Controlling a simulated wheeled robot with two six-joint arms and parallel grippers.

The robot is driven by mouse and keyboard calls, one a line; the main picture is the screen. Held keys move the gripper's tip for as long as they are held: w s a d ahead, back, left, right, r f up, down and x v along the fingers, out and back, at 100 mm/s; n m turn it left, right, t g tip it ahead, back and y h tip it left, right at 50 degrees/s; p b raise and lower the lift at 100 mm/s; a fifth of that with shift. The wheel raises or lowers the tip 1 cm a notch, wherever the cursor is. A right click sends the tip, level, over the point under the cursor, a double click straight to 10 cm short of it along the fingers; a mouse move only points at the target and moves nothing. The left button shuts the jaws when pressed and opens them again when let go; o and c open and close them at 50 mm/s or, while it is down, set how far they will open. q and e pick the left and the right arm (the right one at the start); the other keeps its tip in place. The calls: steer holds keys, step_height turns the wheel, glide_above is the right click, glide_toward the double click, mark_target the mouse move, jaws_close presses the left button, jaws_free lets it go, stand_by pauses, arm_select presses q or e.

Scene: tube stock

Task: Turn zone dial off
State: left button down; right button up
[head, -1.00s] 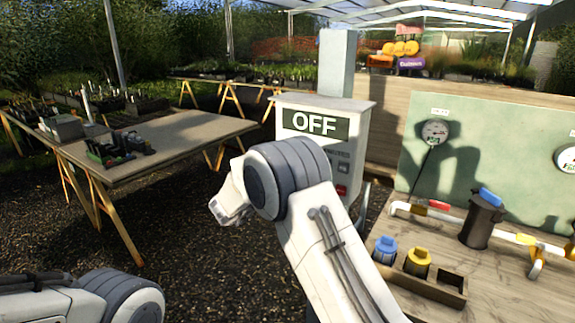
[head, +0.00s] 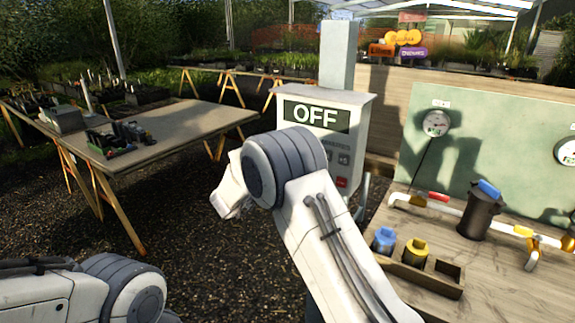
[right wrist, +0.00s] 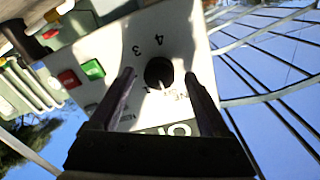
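The control box (head: 355,115) stands on a post in the middle of the head view, and its sign (head: 316,116) reads OFF. Its face also shows tilted in the right wrist view (right wrist: 205,52). There the round black dial (right wrist: 158,71) has numerals around it and a light mark on its lower side. My right gripper (right wrist: 160,76) is open, with one finger on each side of the dial. I cannot tell whether the fingers touch it. In the head view my right arm hides the dial and that gripper. My left gripper is out of view.
Red (right wrist: 68,79) and green (right wrist: 93,69) buttons sit on the box face near the dial. A wooden bench (head: 440,255) at the right carries pipes, a black canister (head: 480,215), and blue and yellow fittings. A table (head: 175,135) with plant trays stands at the left.

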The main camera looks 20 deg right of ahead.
steer(key=b+v, duration=0.2)
steer(key=v, duration=0.8)
steer(key=shift+a, duration=0.2)
